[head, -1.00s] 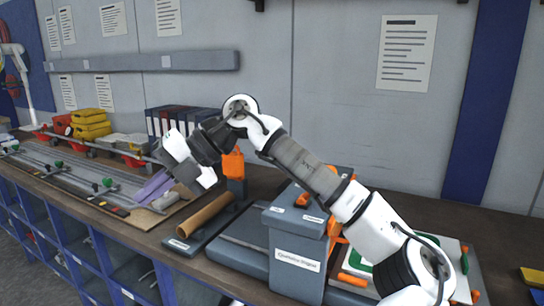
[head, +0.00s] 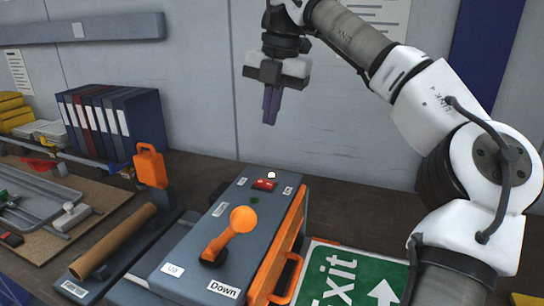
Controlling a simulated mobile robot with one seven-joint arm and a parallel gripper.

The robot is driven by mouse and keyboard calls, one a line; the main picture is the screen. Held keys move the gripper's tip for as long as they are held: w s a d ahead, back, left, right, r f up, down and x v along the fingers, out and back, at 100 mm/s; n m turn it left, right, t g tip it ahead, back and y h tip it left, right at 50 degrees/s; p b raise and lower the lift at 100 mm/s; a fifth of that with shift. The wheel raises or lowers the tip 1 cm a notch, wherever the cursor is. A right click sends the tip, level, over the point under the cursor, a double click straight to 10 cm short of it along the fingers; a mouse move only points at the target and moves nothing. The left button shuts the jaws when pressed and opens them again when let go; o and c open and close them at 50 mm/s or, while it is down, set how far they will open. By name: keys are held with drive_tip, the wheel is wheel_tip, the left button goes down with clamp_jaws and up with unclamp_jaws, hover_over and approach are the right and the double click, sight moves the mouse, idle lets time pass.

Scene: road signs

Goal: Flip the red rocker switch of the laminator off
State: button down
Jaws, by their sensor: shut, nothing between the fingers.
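The laminator (head: 190,255) is a grey box with orange side parts, standing on the bench in the head view. Its red rocker switch (head: 264,184) sits on the top face near the far end, between two small white labels. Which way the rocker is tipped is too small to tell. An orange lever with a round knob (head: 243,219) stands on the same top face, nearer to me. My gripper (head: 269,122) points down above and behind the switch in the picture, with its purple fingers shut and empty. It is clear of the laminator.
A green exit sign (head: 350,280) lies right of the laminator, below my arm. A brown roll (head: 113,241) lies to the left. An orange object (head: 150,165) stands behind the roll, near several dark binders (head: 110,120). The wall closes off the back.

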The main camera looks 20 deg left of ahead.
drive_tip(key=p, duration=0.3)
approach(260, 182)
drive_tip(key=f, duration=0.4)
drive_tip(key=a+f, duration=0.1)
drive_tip(key=f, duration=0.1)
drive_tip(key=shift+f, duration=0.35)
drive_tip(key=shift+a, duration=0.1)
